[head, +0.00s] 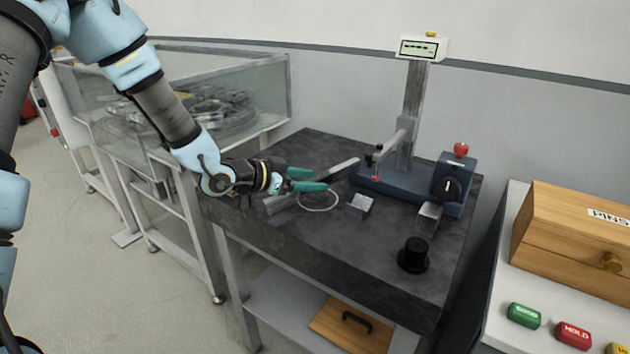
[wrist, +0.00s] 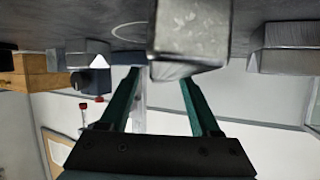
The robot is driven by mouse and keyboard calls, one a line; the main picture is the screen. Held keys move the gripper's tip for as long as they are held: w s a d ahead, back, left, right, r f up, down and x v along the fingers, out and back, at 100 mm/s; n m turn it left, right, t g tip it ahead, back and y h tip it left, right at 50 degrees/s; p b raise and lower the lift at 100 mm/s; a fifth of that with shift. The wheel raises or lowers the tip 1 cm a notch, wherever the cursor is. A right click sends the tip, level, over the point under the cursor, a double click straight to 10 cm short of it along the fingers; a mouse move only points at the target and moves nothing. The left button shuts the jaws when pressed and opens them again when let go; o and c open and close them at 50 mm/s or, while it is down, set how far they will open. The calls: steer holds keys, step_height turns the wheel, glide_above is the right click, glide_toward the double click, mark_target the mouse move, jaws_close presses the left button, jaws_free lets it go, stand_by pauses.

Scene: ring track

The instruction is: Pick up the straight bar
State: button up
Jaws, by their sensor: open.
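My gripper (head: 318,179) is open and empty, held level low over the dark table, its teal fingers pointing right. In the wrist view it also shows open (wrist: 159,78). A long grey straight bar (head: 344,168) lies just beyond the fingertips in the head view. A second grey metal bar (head: 281,203) lies below the gripper, partly hidden; a metal bar end (wrist: 190,35) looms large between the fingers in the wrist view. Which of these two is the task's bar, I cannot tell for sure. Nothing is between the fingertips.
A thin ring (head: 318,207) is on the table, with a small metal block (head: 358,206) to its right. A blue gauge stand (head: 405,185) with a display stands behind. A black knob-like cylinder (head: 413,257) is near the front. A glass case (head: 190,95) stands left.

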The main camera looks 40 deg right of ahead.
steer(key=shift+x, duration=0.95)
jaws_close()
steer(key=shift+d, duration=0.1)
stand_by(0.6)
